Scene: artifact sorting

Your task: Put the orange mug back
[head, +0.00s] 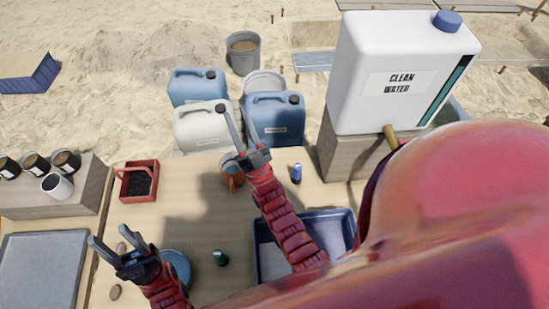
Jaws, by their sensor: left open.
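The orange mug (231,178) is near the middle of the table's back part, right beside my right gripper's wrist and partly hidden by it. My left gripper (106,232) is open and empty at the front left, above the table near small stones (122,247).
A red tray (138,165) of dark soil lies left of the mug. Dark cups and a white mug (57,186) stand on a block at left. A blue tray (345,222), small bottle (296,173) and large water container (400,75) are to the right. Jugs (275,120) stand behind the table.

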